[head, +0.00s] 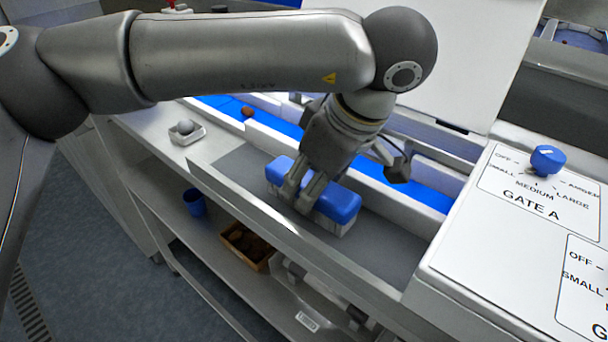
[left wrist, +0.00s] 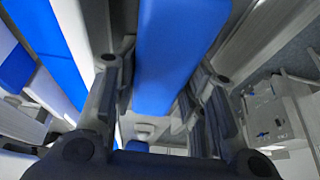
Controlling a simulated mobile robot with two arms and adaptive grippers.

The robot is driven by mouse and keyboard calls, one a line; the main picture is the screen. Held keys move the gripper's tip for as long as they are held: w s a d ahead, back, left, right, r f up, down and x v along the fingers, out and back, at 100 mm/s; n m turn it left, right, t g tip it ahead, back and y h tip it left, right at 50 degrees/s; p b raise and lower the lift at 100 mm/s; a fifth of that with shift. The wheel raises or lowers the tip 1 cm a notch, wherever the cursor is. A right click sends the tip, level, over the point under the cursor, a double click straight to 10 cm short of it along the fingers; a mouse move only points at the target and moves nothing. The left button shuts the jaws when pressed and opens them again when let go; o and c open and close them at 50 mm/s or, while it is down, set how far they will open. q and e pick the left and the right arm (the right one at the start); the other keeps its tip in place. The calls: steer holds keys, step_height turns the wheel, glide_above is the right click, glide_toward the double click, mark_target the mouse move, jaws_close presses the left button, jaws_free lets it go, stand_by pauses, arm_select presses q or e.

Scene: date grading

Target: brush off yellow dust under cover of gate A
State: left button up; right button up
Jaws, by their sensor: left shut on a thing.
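My left gripper (head: 308,192) is shut on a brush with a blue top (head: 343,203) and a pale underside. The brush is on or just above the grey tray strip (head: 385,250) beside the blue belt; I cannot tell if it touches. In the left wrist view the brush's blue body (left wrist: 172,55) lies between the fingers. The gate A panel (head: 500,205) is white, at the right, with a blue knob (head: 547,158). A white raised panel (head: 450,60), possibly the cover, stands behind the gripper. No yellow dust is visible. My right gripper is not in view.
The blue belt (head: 427,190) runs between white walls behind the tray, with a brown date (head: 247,111) on it. A small white dish (head: 188,134) holds a grey ball. Below are a blue cup (head: 194,202) and a wooden box (head: 247,246) of dark pieces.

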mark_target(278, 161)
arm_select(q)
steer(key=shift+s+d, duration=0.7)
steer(key=shift+d, duration=0.1)
steer(key=shift+s+d+f, duration=0.1)
steer(key=shift+s+d, duration=0.75)
steer(key=shift+s, duration=0.05)
steer(key=shift+w+a+b, duration=0.5)
steer(key=shift+w+a, duration=2.05)
steer(key=shift+w, duration=0.05)
steer(key=shift+w+a, duration=1.4)
steer(key=shift+a, duration=0.05)
steer(key=shift+s+d, duration=0.95)
steer(key=shift+d, duration=0.05)
steer(key=shift+s+d, duration=0.65)
steer(key=shift+s, duration=0.1)
steer(key=shift+s+d+r, duration=0.15)
steer(key=shift+s+d, duration=0.55)
steer(key=shift+d, duration=0.05)
steer(key=shift+s+d+r, duration=0.1)
steer(key=shift+s+d, duration=0.55)
steer(key=shift+d, duration=0.05)
steer(key=shift+s+d+f, duration=0.2)
steer(key=shift+s+d, duration=0.7)
steer(key=shift+s, duration=0.05)
steer(key=shift+w+a+b, duration=0.3)
steer(key=shift+w+a, duration=1.65)
steer(key=shift+a, duration=0.05)
steer(key=shift+w+a+r, duration=0.1)
steer(key=shift+w+a, duration=1.9)
steer(key=shift+w, duration=0.05)
